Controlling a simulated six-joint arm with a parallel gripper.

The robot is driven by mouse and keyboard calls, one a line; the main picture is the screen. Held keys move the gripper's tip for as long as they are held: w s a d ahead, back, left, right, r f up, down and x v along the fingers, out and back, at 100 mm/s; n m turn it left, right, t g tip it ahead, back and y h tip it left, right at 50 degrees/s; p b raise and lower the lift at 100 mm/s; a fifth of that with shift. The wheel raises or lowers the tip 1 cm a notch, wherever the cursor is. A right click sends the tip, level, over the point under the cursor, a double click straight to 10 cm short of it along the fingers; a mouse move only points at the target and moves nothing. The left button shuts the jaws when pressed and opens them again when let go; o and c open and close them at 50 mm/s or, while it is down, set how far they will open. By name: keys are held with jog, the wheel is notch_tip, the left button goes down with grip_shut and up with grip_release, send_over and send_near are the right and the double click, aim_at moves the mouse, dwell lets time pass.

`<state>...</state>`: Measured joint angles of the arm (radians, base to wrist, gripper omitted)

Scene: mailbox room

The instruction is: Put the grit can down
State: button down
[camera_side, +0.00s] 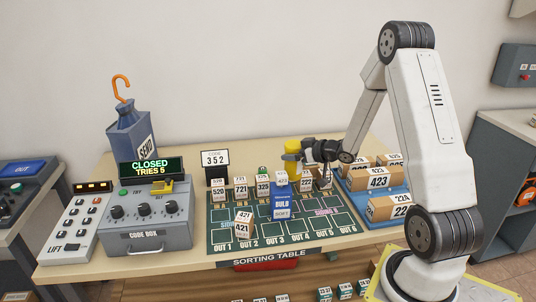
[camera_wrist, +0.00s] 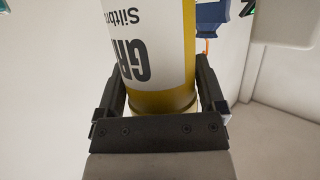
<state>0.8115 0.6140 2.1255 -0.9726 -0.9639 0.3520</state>
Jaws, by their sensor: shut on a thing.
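The grit can (camera_side: 291,157) is a yellow cylinder at the back of the sorting table (camera_side: 216,258), partly hidden by my gripper and the cartons near it. In the wrist view the grit can (camera_wrist: 155,45) fills the space between the jaws, with a white label reading "GR" and "Siltbr". My gripper (camera_side: 304,150) is shut on the can from the side; the jaws also show in the wrist view (camera_wrist: 155,90). The can looks upright in the side view. I cannot tell whether its base touches anything, as its lower part is hidden.
A green mat (camera_side: 310,233) with marked OUT spots bears several numbered cartons and a blue BULB box (camera_side: 281,203). A blue tray (camera_side: 355,207) with parcels is at right. The code box (camera_side: 146,226), lift panel (camera_side: 73,228) and SEND bag (camera_side: 130,135) stand left. A code sign (camera_side: 215,160) stands behind.

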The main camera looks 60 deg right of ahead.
jog(key=w+d+f, duration=0.2)
jog(key=w+f, duration=0.2)
jog(key=f, duration=0.1)
jog(key=shift+w+d+f, duration=0.15)
jog(key=shift+w+f, duration=0.1)
jog(key=shift+w, duration=0.05)
jog(key=shift+w+d+f, duration=0.1)
jog(key=shift+w+f, duration=0.1)
jog(key=shift+f, duration=1.6)
jog(key=shift+f, duration=0.1)
grip_release()
jog(key=shift+f, duration=0.15)
